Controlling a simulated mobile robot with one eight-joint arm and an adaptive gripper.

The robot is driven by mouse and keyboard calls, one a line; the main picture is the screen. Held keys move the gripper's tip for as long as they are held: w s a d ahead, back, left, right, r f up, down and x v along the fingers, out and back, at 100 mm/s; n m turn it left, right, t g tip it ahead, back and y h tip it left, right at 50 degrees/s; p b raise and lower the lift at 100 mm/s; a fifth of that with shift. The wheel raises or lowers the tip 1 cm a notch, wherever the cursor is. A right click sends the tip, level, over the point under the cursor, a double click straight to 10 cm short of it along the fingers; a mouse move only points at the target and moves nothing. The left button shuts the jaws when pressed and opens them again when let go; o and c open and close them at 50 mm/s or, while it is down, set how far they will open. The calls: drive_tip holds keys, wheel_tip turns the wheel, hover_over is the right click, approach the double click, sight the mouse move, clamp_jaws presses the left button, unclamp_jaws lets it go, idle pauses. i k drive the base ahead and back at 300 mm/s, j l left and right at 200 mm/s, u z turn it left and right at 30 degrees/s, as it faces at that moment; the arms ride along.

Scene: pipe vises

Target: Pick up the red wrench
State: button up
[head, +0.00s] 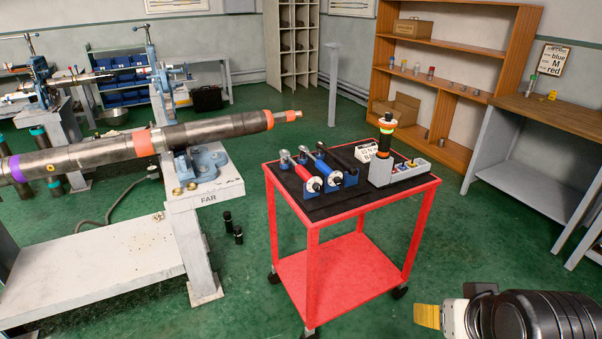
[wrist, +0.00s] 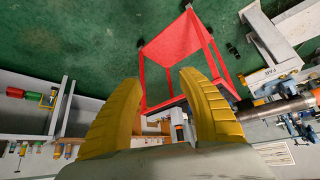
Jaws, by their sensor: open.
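The red wrench (head: 308,178) lies in a blue holder on the black top of a red cart (head: 353,213), at the cart's left side in the head view. A blue wrench (head: 328,170) rests beside it on the right. My gripper shows at the lower right of the head view, with a yellow finger (head: 427,316), to the right of the cart and apart from it. In the wrist view my gripper (wrist: 153,85) is open, its two yellow fingers spread with nothing held between them. The cart (wrist: 172,50) shows beyond the fingertips. The wrench cannot be made out there.
A dark-handled tool (head: 342,154), an upright cylinder with coloured bands (head: 386,135) and a grey tray (head: 412,169) share the cart top. A long pipe (head: 90,153) on a vise stand is at left. A workbench (head: 550,110) stands at right. Green floor around the cart is mostly clear.

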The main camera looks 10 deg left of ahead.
sight(286, 157)
drive_tip(key=i+j, duration=0.4)
drive_tip(key=i, duration=0.15)
drive_tip(key=i+j, duration=0.35)
drive_tip(key=i, duration=0.25)
drive_tip(key=i+j, duration=0.4)
drive_tip(key=i, duration=0.15)
